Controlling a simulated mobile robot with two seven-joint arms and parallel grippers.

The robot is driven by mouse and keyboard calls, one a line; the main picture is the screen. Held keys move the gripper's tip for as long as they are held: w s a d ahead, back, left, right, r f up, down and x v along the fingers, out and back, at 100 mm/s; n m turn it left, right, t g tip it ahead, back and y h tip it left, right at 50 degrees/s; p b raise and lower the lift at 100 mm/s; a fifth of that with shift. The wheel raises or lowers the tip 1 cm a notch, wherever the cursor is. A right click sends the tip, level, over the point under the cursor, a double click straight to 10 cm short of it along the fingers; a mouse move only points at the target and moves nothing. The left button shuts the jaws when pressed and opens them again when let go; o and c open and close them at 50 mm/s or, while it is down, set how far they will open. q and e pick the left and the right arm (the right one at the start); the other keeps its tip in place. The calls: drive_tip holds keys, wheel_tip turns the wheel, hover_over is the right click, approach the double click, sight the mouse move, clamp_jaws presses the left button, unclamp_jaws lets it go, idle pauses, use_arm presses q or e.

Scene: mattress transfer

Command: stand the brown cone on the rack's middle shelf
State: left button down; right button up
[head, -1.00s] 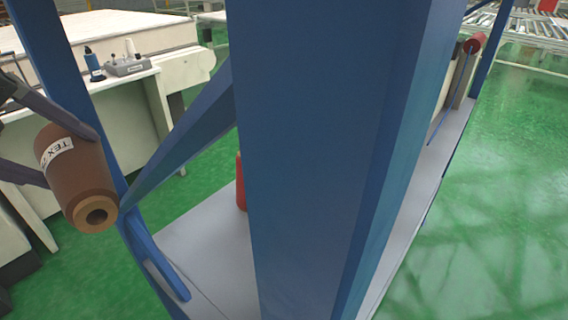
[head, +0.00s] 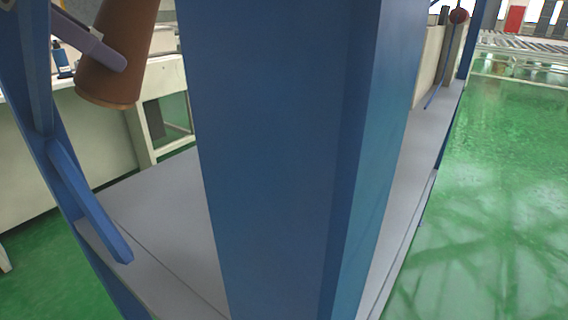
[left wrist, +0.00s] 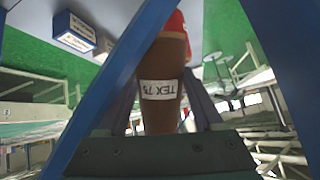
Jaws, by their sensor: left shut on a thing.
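The brown cone (head: 118,50) is at the upper left of the head view, close to upright with its wide end down; its top is cut off. My left gripper (head: 92,44) is shut on it, one purple-grey finger showing across its side. In the left wrist view the cone (left wrist: 160,112) shows a white TEX label between the fingers. The rack has blue posts (head: 285,150) and a grey shelf (head: 165,225). The cone appears above this shelf's far left part, apart from it. Which shelf this is, I cannot tell. My right gripper is out of view.
A wide blue post hides the shelf's middle. A slanted blue bar (head: 90,200) stands at the left. A cream table (head: 75,130) is behind the rack. A red thing (left wrist: 178,24) shows beyond the cone in the left wrist view. The visible left shelf part is bare.

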use_arm(q)
drive_tip(key=d+n+t+h+b, duration=0.1)
drive_tip(key=n+b, duration=0.1)
drive_tip(key=w+d+n+t+h+b, duration=0.1)
drive_tip(key=t+b, duration=0.1)
drive_tip(key=b, duration=0.1)
drive_tip(key=shift+n, duration=0.4)
drive_tip(key=shift+w+d+r+t+h+b, duration=0.15)
drive_tip(key=shift+r+t+h+b, duration=0.25)
drive_tip(key=shift+r+t+b, duration=0.15)
drive_tip(key=shift+n, duration=0.3)
wheel_tip(320, 180, down, 20)
drive_tip(key=b, duration=0.5)
drive_tip(key=shift+r, duration=0.15)
unclamp_jaws()
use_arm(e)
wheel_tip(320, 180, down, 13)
use_arm(q)
drive_tip(key=shift+v, duration=6)
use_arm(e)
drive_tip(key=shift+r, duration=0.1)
